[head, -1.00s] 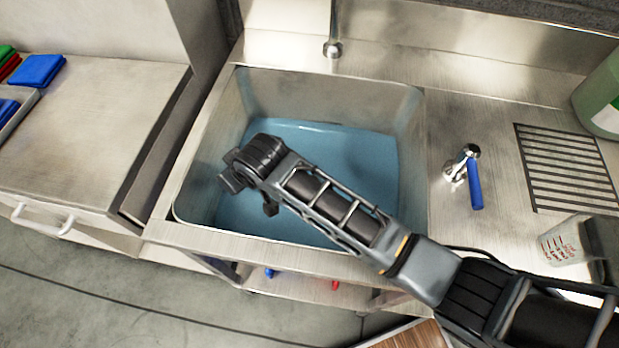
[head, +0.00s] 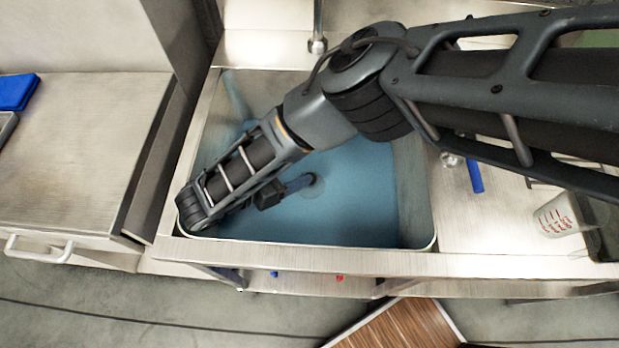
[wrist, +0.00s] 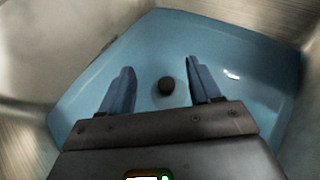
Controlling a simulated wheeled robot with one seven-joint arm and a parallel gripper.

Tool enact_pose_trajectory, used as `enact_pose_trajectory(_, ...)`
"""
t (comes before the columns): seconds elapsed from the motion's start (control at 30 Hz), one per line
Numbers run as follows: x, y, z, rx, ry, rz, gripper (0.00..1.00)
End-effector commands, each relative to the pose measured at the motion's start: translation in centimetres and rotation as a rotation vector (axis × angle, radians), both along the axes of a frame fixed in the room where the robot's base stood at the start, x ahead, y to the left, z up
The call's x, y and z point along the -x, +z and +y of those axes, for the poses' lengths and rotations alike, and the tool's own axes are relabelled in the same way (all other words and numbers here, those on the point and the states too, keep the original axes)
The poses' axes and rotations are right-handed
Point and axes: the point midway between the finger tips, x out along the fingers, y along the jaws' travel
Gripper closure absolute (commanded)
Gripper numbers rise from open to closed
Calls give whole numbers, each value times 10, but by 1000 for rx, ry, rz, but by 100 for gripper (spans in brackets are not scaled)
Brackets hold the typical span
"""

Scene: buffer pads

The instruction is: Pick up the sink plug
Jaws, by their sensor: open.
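The sink plug (wrist: 166,85) shows in the wrist view as a small dark round piece at the bottom of the blue water. It appears in the gap between the two fingers of my gripper (wrist: 160,66), which are apart with nothing held. In the head view my gripper (head: 298,184) reaches down into the sink, its fingers pointing right over a pale round ring (head: 316,184) on the bottom. The dark plug itself is hidden there behind the fingers. I cannot tell how far the fingertips are from the plug.
The steel sink (head: 432,225) has walls close around my arm. The spout (head: 317,44) hangs at the back. A counter with a drawer (head: 75,150) is at the left.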

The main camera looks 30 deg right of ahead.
Motion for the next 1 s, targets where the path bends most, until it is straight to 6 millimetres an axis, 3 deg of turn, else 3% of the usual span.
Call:
enact_pose_trajectory(0.87, -1, -85, -1, 13, 5, -3, 37)
enact_pose_trajectory(1.0, -3, -88, -18, 13, 3, -3, 37)
